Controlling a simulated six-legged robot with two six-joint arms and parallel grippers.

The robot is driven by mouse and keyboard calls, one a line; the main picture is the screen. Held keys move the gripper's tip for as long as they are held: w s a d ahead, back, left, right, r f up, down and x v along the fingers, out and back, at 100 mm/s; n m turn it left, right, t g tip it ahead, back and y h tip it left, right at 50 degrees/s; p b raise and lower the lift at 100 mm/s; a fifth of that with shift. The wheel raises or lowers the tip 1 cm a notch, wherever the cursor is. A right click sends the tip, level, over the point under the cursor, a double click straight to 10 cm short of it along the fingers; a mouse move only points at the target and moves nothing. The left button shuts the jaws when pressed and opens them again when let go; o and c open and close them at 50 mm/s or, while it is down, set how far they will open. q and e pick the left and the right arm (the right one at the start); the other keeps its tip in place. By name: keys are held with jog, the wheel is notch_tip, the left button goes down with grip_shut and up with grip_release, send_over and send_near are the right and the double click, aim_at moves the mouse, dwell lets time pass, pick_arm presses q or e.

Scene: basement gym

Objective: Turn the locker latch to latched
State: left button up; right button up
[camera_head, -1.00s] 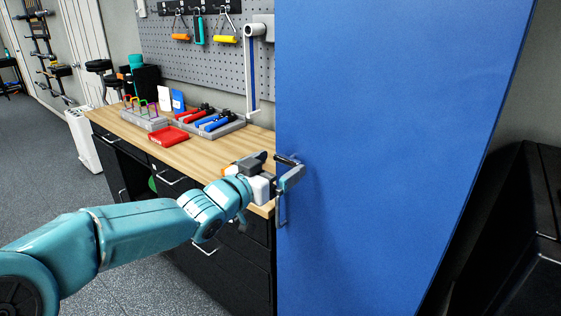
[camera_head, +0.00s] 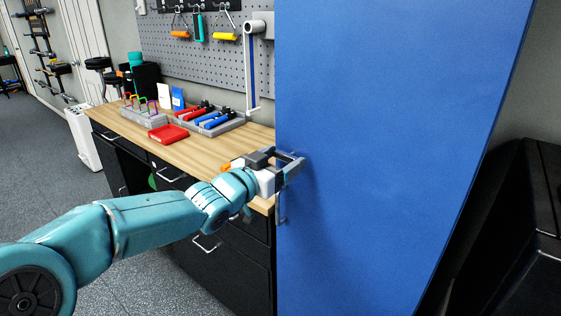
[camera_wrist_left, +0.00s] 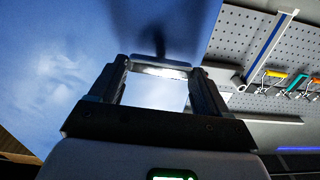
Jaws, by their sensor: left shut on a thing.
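The tall blue locker door (camera_head: 390,130) fills the right half of the head view. My left gripper (camera_head: 293,166) is at the door's left edge, shut on the locker latch. In the left wrist view the latch (camera_wrist_left: 158,71) is a pale bar spanning between the two fingers of my left gripper (camera_wrist_left: 159,82), with the blue door behind it. The fingers hide much of the latch in the head view, so its exact angle is hard to read. My right gripper is not in view.
Left of the locker stands a wooden-topped workbench (camera_head: 200,155) with a red tray (camera_head: 168,133) and racks of small tools. A grey pegboard (camera_head: 200,60) hangs behind it. A black box-like object (camera_head: 535,220) stands at the right.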

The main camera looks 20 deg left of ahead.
pick_arm(q)
jog(key=m+b, duration=0.3)
jog(key=shift+d+f+m, duration=0.1)
jog(key=shift+f+m, duration=0.1)
jog(key=shift+m, duration=0.1)
jog(key=m+b, duration=0.2)
jog(key=m, duration=0.2)
jog(key=shift+m, duration=0.3)
jog(key=m+b, duration=0.2)
jog(key=m, duration=0.2)
jog(key=shift+s+d+m, duration=0.1)
jog(key=shift+m, duration=0.2)
jog(key=shift+m+b, duration=0.95)
jog(key=shift+m, duration=1.25)
jog(key=o, duration=1)
